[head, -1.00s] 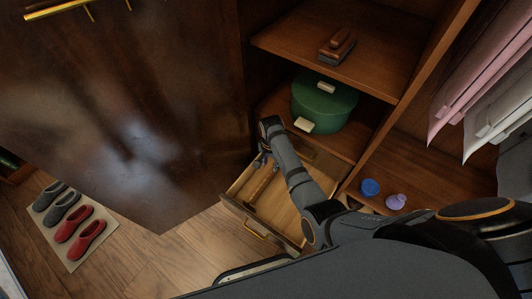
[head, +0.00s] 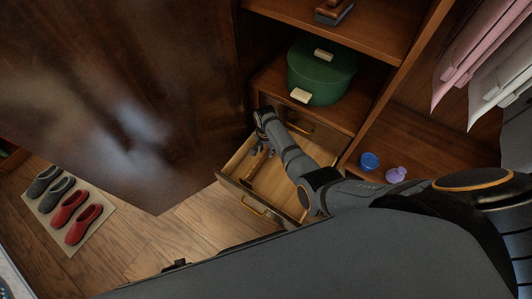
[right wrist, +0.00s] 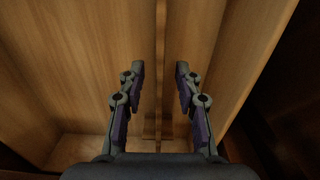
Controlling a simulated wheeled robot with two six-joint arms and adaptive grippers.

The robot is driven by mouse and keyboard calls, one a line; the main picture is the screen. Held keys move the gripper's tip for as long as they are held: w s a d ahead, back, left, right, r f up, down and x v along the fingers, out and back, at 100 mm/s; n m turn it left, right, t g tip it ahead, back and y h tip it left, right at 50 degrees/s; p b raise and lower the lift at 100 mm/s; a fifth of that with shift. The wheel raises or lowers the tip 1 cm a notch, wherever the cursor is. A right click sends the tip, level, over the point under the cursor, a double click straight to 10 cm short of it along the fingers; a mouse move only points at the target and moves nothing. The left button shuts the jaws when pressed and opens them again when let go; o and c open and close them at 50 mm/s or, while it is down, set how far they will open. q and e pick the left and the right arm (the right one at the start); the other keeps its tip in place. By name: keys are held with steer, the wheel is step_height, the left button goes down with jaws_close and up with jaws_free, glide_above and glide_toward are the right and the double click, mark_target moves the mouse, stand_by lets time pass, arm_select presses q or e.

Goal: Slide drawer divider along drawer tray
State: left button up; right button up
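The open drawer tray (head: 285,185) is light wood and sticks out of the lower cabinet. The drawer divider (head: 257,163) is a thin wooden strip standing across the tray's left part. In the right wrist view the divider (right wrist: 160,60) runs upright in the picture between my fingers. My right gripper (head: 266,150) is over the tray at the divider. In the right wrist view its fingers (right wrist: 160,80) are apart, one on each side of the divider, with gaps visible. My forearm hides part of the tray's right side. My left gripper is not in view.
A green round box (head: 322,80) stands on the shelf above the drawer. A blue cup (head: 370,161) and a purple item (head: 396,174) sit to the right. A large dark door (head: 110,100) fills the left. Slippers (head: 75,223) lie on a mat on the floor.

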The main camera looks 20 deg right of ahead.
steer(key=shift+f, duration=0.6)
jaws_close()
